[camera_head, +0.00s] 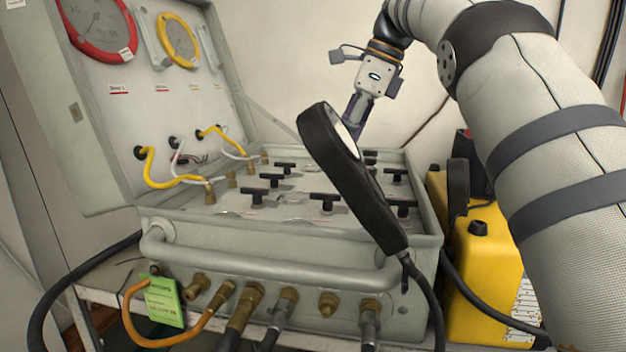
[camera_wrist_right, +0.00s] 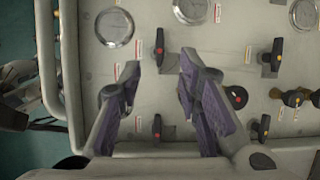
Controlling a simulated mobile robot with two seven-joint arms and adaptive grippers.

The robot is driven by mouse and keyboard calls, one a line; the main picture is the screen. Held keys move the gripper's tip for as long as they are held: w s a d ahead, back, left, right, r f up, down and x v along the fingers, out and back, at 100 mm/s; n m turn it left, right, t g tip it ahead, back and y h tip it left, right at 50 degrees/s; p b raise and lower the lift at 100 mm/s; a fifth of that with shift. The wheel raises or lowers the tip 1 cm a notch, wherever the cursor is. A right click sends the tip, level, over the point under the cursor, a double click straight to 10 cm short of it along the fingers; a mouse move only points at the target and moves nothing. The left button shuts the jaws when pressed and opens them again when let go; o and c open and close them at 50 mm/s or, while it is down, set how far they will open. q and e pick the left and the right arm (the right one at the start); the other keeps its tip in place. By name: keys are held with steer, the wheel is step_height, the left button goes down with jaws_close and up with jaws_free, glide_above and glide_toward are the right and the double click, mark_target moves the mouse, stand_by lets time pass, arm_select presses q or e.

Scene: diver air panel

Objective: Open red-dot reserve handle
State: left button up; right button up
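The grey air panel (camera_head: 290,206) carries several black T-handles (camera_head: 322,199). In the right wrist view, one red-dot handle (camera_wrist_right: 158,48) stands just past my fingertips, and another red-dot handle (camera_wrist_right: 157,127) shows lower down between the fingers. The label print is too small to read, so I cannot tell which is the reserve. My right gripper (camera_wrist_right: 160,78) is open and empty, with purple finger pads apart on either side. In the head view, my right gripper (camera_head: 354,112) points down over the panel's back, its tips hidden behind a black lamp-like object. My left gripper is not in view.
The black lamp-like object (camera_head: 345,170) blocks part of the panel in the head view. Yellow-dot handles (camera_wrist_right: 277,55) and a round red-dot knob (camera_wrist_right: 237,97) lie right of the fingers. The raised gauge lid (camera_head: 110,130) stands left; a yellow case (camera_head: 485,270) stands right.

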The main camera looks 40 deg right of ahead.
mark_target(321, 194)
steer(key=x, duration=1)
steer(key=shift+f+p, duration=0.2)
steer(key=shift+p, duration=0.2)
jaws_close()
